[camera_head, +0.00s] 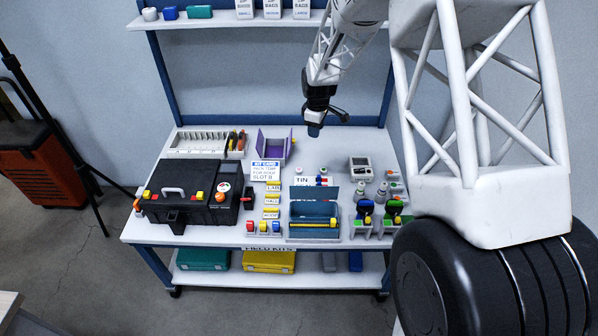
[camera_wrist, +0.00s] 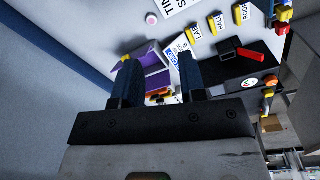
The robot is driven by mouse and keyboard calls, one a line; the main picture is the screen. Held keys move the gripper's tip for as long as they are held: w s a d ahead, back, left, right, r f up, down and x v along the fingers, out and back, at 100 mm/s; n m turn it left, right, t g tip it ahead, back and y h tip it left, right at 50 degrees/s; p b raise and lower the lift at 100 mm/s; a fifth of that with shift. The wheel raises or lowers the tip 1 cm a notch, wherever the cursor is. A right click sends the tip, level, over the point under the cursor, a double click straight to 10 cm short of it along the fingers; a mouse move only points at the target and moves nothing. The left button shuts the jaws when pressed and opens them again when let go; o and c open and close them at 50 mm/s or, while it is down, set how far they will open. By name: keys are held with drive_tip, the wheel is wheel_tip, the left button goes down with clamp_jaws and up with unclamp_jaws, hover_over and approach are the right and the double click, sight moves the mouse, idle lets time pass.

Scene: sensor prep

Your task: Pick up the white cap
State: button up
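A small white round piece (camera_head: 299,170), which may be the white cap, sits on the table behind the TIN card (camera_head: 312,181). A similar piece (camera_head: 323,171) sits just right of it. In the wrist view a round white piece with a pinkish top (camera_wrist: 151,19) lies beside the TIN card; I cannot tell which of the two it is. My gripper (camera_head: 314,132) hangs above the back of the table, behind and above these pieces. In the wrist view its two dark fingers (camera_wrist: 160,72) are apart with nothing held between them.
A purple open box (camera_head: 273,146) stands left of my gripper. A black case (camera_head: 190,192) fills the table's left side. A blue open bin (camera_head: 313,215) stands at front. A grey device (camera_head: 360,168) and several bottles stand right. A shelf (camera_head: 230,20) runs above.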

sight(299, 169)
drive_tip(key=w+a+f+n, duration=0.1)
drive_tip(key=w+a+f, duration=0.1)
drive_tip(key=f, duration=0.4)
drive_tip(key=w+a+f+n, duration=0.1)
drive_tip(key=w+a+f, duration=0.1)
drive_tip(key=f, duration=0.5)
drive_tip(key=w+a+f+n, duration=0.2)
drive_tip(key=w+f, duration=0.1)
drive_tip(key=f, duration=0.3)
drive_tip(key=shift+w+f+g, duration=0.15)
drive_tip(key=shift+w+g, duration=0.05)
drive_tip(key=shift+g, duration=0.1)
drive_tip(key=shift+f, duration=0.1)
drive_tip(key=shift+d+f, duration=0.1)
drive_tip(key=shift+f, duration=1.1)
drive_tip(key=shift+f, duration=2.6)
drive_tip(key=c, duration=0.6)
